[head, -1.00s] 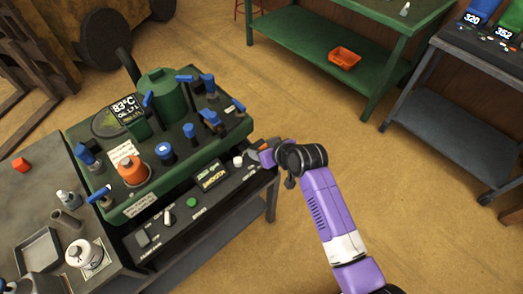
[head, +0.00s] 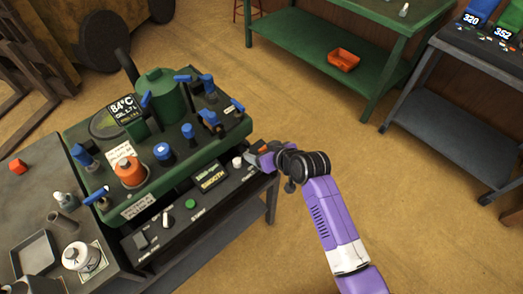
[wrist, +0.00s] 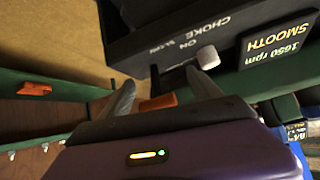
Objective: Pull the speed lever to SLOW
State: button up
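What looks like the speed lever, a dark lever with an orange grip (wrist: 158,102), stands at the right end of the black control panel (head: 180,238). In the wrist view the orange grip lies between the two fingers of my gripper (wrist: 160,78), with visible room beside it. My fingers are apart, and I cannot tell whether either touches the lever. In the head view my gripper (head: 258,160) is at the panel's right end and partly hides the lever. Small lettering near the lever is hard to read.
The white choke knob (wrist: 207,57) stands close to one finger. A display (wrist: 277,42) reads 1650 rpm SMOOTH. The green engine unit (head: 160,92) is behind the panel. Open floor lies right of the bench; an orange bin (head: 344,60) sits on a green table's shelf.

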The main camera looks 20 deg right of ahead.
jog(key=v, duration=0.7)
jog(key=shift+s+r, duration=0.25)
jog(key=shift+s, duration=0.05)
jog(key=shift+d, duration=0.1)
notch_tip(320, 180, up, 8)
jog(key=s+d+m+t+h, duration=0.2)
jog(key=s+d+t+h, duration=0.1)
jog(key=t, duration=0.2)
jog(key=s+a+r, duration=0.2)
jog(key=s, duration=1.4)
jog(key=s+a+r+y, duration=0.1)
jog(key=s+a+r, duration=0.2)
jog(key=s, duration=1.3)
jog(key=shift+s+n, duration=0.35)
jog(key=shift+n, duration=0.05)
